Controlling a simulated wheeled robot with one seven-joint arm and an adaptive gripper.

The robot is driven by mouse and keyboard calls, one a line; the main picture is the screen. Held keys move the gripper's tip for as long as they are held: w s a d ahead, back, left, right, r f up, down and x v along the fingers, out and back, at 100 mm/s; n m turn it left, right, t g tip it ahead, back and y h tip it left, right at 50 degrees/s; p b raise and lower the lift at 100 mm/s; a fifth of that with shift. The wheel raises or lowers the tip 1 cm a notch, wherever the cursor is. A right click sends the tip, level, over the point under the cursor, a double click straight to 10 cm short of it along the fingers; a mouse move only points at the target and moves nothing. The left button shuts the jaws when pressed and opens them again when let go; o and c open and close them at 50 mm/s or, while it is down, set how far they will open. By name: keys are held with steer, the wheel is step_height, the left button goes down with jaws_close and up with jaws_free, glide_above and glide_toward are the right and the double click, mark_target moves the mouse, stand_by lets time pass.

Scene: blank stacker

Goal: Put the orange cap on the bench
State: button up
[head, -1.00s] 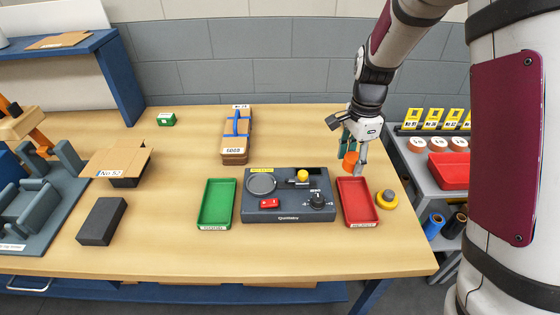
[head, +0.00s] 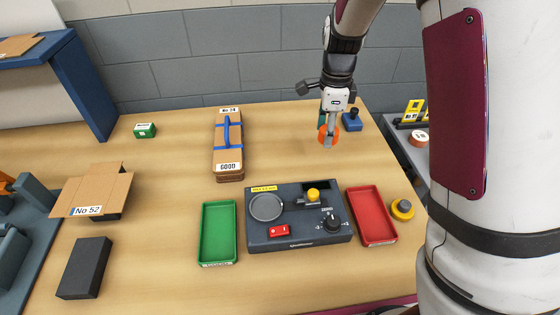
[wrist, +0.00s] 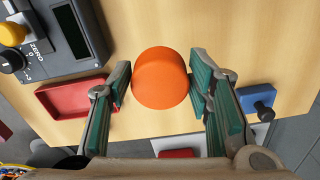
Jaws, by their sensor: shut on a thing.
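The orange cap (wrist: 160,78) is a round, plain disc between the two green-padded fingers of my gripper (wrist: 162,86) in the wrist view. My gripper is shut on it. In the head view the cap (head: 322,138) shows partly behind the fingers of my gripper (head: 329,135), over the back right part of the wooden bench (head: 280,150). I cannot tell whether the cap touches the bench or hangs just above it.
A blue block with a knob (head: 352,122) stands close right of my gripper. A strapped brown stack (head: 228,150) stands left. Bench between stack and gripper is clear.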

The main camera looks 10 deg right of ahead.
mark_target(321, 165)
step_height(321, 165, down, 10)
steer(key=shift+r, duration=0.15)
stand_by(0.4)
steer(key=o, duration=0.8)
steer(key=shift+w, duration=0.1)
steer(key=shift+o, duration=0.2)
